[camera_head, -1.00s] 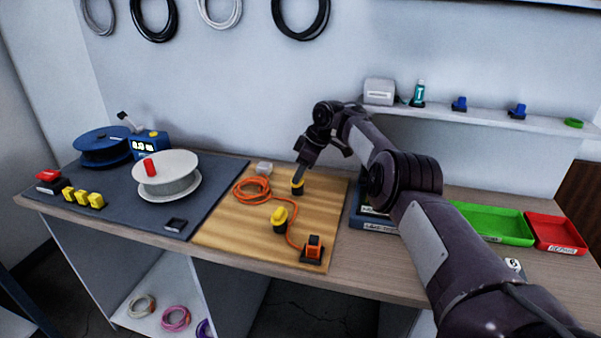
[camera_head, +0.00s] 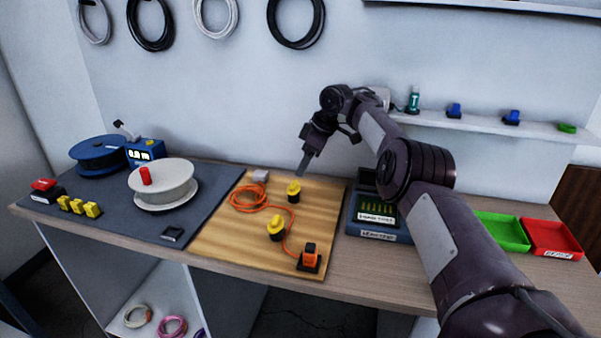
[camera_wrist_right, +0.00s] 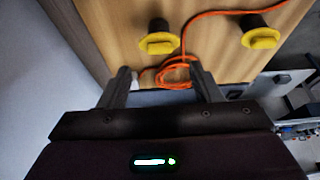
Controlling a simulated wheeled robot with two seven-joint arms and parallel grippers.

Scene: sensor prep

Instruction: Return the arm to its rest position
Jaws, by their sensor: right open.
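My right gripper (camera_head: 305,165) hangs above the back of the wooden board (camera_head: 225,238) in the head view. It is open and empty, and its two fingers stand apart in the right wrist view (camera_wrist_right: 160,80). Below it, apart from the fingers, a yellow-topped black part (camera_head: 294,191) stands upright on the board; it also shows in the wrist view (camera_wrist_right: 158,40). A second yellow-topped part (camera_head: 276,229) stands nearer the front. An orange cable (camera_head: 248,199) lies coiled on the board, its end running toward an orange-and-black part (camera_head: 309,258). My left gripper is not in view.
A grey mat with a white spool (camera_head: 163,183), blue spool (camera_head: 98,155) and yellow blocks (camera_head: 78,206) is at left. Right of the board are a dark case (camera_head: 378,222), a green tray (camera_head: 503,232) and a red tray (camera_head: 552,238). A wall shelf (camera_head: 480,127) is behind my arm.

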